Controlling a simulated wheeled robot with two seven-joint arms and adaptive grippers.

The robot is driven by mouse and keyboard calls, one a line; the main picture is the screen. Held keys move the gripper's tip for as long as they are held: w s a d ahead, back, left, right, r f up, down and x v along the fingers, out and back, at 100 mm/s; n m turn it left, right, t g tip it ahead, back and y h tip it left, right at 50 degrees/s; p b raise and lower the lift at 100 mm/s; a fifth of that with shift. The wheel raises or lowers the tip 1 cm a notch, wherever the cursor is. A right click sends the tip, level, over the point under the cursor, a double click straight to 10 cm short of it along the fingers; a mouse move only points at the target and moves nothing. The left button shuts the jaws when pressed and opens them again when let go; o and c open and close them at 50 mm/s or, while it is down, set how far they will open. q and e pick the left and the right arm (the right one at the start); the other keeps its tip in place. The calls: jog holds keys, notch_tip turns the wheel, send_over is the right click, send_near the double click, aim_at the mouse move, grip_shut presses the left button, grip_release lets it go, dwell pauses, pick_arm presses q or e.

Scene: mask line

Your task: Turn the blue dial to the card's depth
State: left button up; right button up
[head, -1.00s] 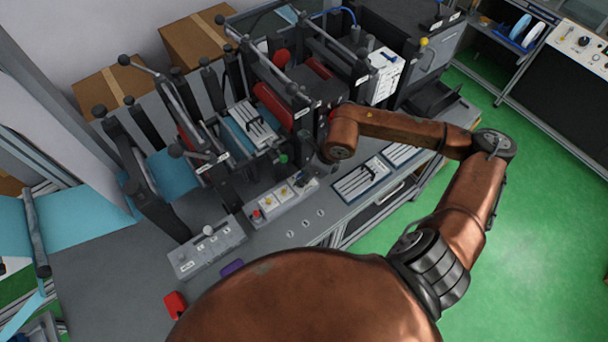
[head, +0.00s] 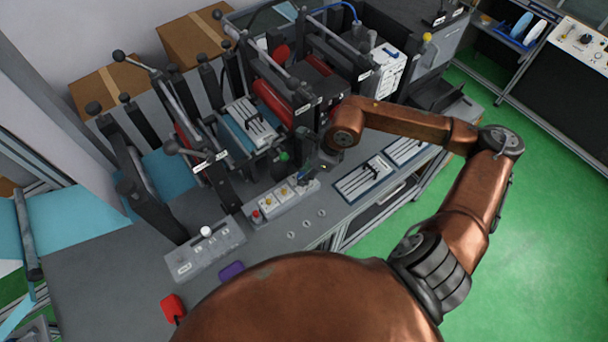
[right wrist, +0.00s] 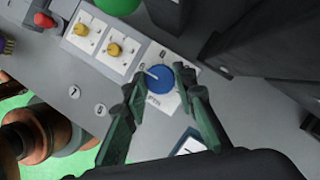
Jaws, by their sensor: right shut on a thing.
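The blue dial (right wrist: 159,79) sits on a light panel in the right wrist view. Its white pointer line is toward the upper left. My right gripper (right wrist: 160,88) has its two green-and-black fingers on either side of the dial and is shut on it. In the head view my copper right arm reaches over the bench and its wrist largely hides the dial area. White panels with black line markings (head: 363,180) lie on the bench beside the arm; I cannot tell whether one is the card. My left gripper is not in view.
Yellow knobs (right wrist: 113,49) and a red button (right wrist: 81,29) share the control strip beside the dial. Machine frames with red rollers (head: 270,102) stand behind it. A grey box with a white knob (head: 205,250) stands left. Red (head: 173,307) and purple (head: 231,271) objects lie in front.

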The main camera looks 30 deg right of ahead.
jog(key=o, duration=1.1)
jog(key=shift+o, duration=0.2)
jog(key=shift+r, duration=0.1)
jog(key=v, duration=1.1)
jog(key=shift+r, duration=0.4)
jog(key=shift+d+r, duration=0.1)
